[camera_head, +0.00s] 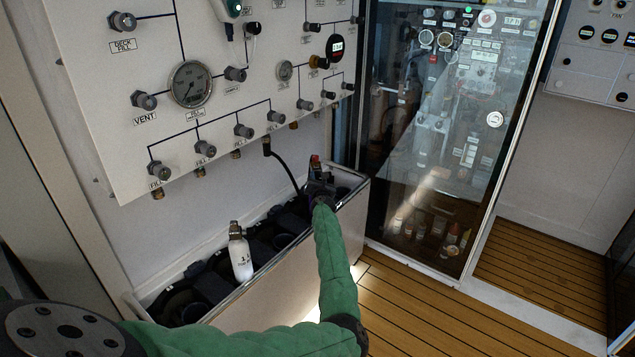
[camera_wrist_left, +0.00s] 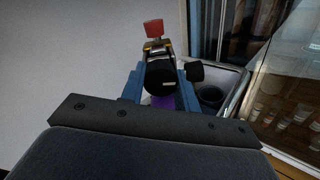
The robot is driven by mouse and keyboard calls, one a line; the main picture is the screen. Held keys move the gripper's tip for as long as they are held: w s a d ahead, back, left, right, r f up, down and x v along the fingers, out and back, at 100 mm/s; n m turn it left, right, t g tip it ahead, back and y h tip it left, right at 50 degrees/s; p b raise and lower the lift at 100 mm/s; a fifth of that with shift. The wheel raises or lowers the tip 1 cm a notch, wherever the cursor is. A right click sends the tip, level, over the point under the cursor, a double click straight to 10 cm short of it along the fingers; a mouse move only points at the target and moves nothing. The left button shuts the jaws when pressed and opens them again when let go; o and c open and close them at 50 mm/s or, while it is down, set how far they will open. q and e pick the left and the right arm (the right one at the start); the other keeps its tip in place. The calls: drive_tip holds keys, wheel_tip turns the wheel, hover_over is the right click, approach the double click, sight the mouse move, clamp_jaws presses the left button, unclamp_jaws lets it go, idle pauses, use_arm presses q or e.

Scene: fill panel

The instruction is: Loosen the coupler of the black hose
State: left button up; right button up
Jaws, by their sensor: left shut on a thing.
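The black hose (camera_head: 284,168) hangs from a fitting (camera_head: 267,146) under the white panel and curves down to the right, to my left gripper (camera_head: 319,187). My left gripper is at the far right end of the trough. In the left wrist view its blue fingers (camera_wrist_left: 158,92) are shut around a black round fitting (camera_wrist_left: 160,76), which looks like the hose's coupler. A red-topped part (camera_wrist_left: 153,28) stands just beyond it. A purple patch shows between the fingers. The hose's join to the fitting is hidden. My right gripper is not in view.
The white panel (camera_head: 105,85) with gauges and knobs stands above the trough (camera_head: 270,277). A white bottle (camera_head: 240,255) stands in the trough among dark round shapes. A glass-fronted cabinet (camera_head: 400,150) is close on the right. The wooden floor (camera_head: 430,310) is clear.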

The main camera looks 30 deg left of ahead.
use_arm(q)
drive_tip(key=n+b, duration=0.1)
drive_tip(key=n, duration=0.1)
drive_tip(key=shift+f+n, duration=0.15)
drive_tip(key=shift+n, duration=0.25)
drive_tip(key=n, duration=0.3)
drive_tip(key=shift+d+b, duration=0.1)
drive_tip(key=shift+b, duration=0.2)
drive_tip(key=shift+w+n, duration=0.1)
drive_tip(key=shift+n, duration=0.8)
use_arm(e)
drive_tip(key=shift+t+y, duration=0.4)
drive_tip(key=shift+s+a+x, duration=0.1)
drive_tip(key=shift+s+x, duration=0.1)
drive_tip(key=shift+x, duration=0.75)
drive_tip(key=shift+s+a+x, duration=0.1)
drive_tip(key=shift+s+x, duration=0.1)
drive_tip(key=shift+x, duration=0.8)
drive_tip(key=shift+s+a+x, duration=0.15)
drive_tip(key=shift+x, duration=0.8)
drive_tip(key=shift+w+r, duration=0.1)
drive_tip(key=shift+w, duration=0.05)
use_arm(q)
drive_tip(key=o, duration=0.9)
drive_tip(key=shift+o, duration=0.4)
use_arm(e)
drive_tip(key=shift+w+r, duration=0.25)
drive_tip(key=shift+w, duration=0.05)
